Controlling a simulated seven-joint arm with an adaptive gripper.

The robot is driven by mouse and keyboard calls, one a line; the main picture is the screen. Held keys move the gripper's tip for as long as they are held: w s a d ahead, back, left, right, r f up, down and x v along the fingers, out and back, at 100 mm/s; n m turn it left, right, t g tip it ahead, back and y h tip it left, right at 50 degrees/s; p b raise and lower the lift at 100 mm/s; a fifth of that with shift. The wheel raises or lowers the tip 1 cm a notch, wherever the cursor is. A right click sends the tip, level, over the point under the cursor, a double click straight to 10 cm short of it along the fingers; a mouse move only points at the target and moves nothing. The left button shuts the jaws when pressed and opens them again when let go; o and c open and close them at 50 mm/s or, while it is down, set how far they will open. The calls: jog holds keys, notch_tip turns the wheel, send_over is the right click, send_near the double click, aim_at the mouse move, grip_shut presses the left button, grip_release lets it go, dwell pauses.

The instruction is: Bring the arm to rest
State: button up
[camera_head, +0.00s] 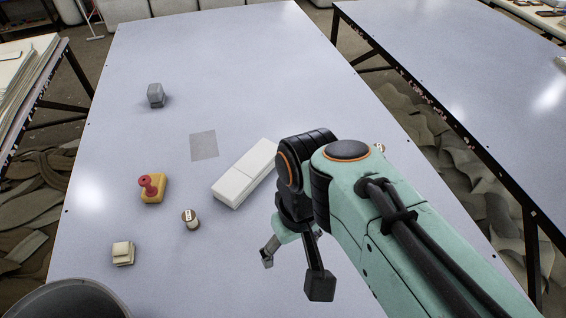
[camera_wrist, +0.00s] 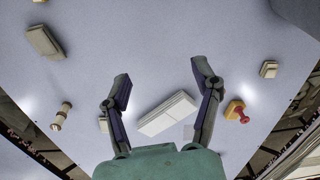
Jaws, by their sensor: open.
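My gripper (camera_head: 293,272) hangs above the right part of the light grey table (camera_head: 220,60), pointing down, with its two fingers spread apart. In the wrist view my gripper (camera_wrist: 160,88) is open, with nothing between the fingertips but bare table. A white folded cloth or flat box (camera_head: 245,172) lies to the left of my gripper in the head view. It also shows in the wrist view (camera_wrist: 167,114), beyond and between the fingers, apart from them.
Left of my gripper are a yellow block with a red knob (camera_head: 152,187), a small round-topped piece (camera_head: 190,219), a cream block (camera_head: 123,252) and a grey block (camera_head: 156,95). A grey square patch (camera_head: 204,145) lies flat. A dark round container (camera_head: 66,300) stands at bottom left.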

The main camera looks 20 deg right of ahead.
jog(key=s+d+f+m, duration=0.1)
jog(key=s+f, duration=0.1)
jog(key=s, duration=0.3)
jog(key=shift+s+g, duration=0.3)
jog(key=shift+s, duration=0.05)
dwell(0.8)
